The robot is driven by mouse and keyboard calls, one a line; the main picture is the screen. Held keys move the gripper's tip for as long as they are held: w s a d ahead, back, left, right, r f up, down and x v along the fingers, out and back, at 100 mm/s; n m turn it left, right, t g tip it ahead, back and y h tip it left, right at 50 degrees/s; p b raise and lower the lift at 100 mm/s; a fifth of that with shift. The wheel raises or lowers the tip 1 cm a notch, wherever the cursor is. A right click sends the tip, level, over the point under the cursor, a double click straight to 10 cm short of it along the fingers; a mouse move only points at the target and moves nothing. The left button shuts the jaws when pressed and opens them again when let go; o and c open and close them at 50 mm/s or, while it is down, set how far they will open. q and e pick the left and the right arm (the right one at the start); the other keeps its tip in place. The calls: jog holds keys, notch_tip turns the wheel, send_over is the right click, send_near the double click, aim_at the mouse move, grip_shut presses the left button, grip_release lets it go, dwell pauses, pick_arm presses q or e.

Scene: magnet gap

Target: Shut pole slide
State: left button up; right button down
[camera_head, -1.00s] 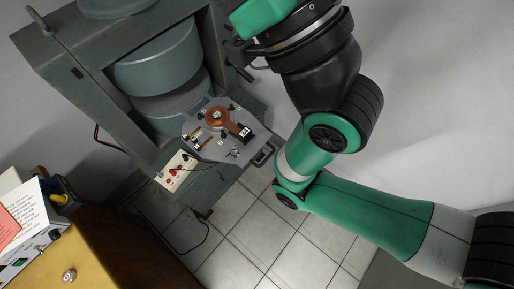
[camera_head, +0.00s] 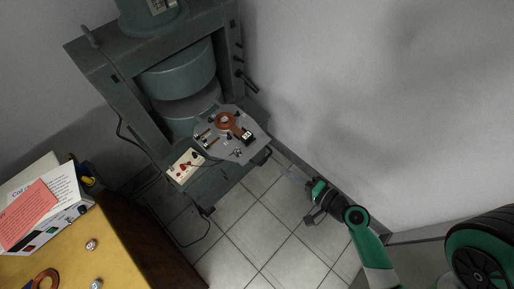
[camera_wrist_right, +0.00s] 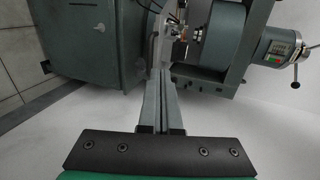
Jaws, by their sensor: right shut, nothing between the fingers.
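The grey magnet frame (camera_head: 105,85) stands at the left in the head view, with two round blue-grey poles (camera_head: 178,75) one above the other and a gap between them. A grey plate, the slide (camera_head: 215,152), sticks out from the gap. It carries a copper-coloured ring (camera_head: 226,119) and small fittings. A dark handle (camera_head: 264,157) is at its right front edge. My right gripper (camera_head: 288,172) is shut and empty, to the right of the handle and apparently apart from it. Its closed fingers (camera_wrist_right: 163,72) point towards the slide's edge in the right wrist view. My left gripper is out of view.
A control box with red knobs (camera_head: 186,167) sits left of the slide. A wooden cabinet (camera_head: 120,235) with a box and papers (camera_head: 40,205) is at the lower left. A wall closes the right side. Tiled floor (camera_head: 255,225) is clear in front.

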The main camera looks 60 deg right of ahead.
aim_at(252, 145)
jog(key=x, duration=0.4)
jog(key=r+x, duration=0.1)
jog(key=x, duration=0.4)
jog(key=d+x, duration=0.1)
jog(key=x, duration=0.4)
jog(key=shift+w+r+b, duration=0.2)
jog(key=shift+r+b, duration=0.1)
jog(key=shift+b, duration=0.1)
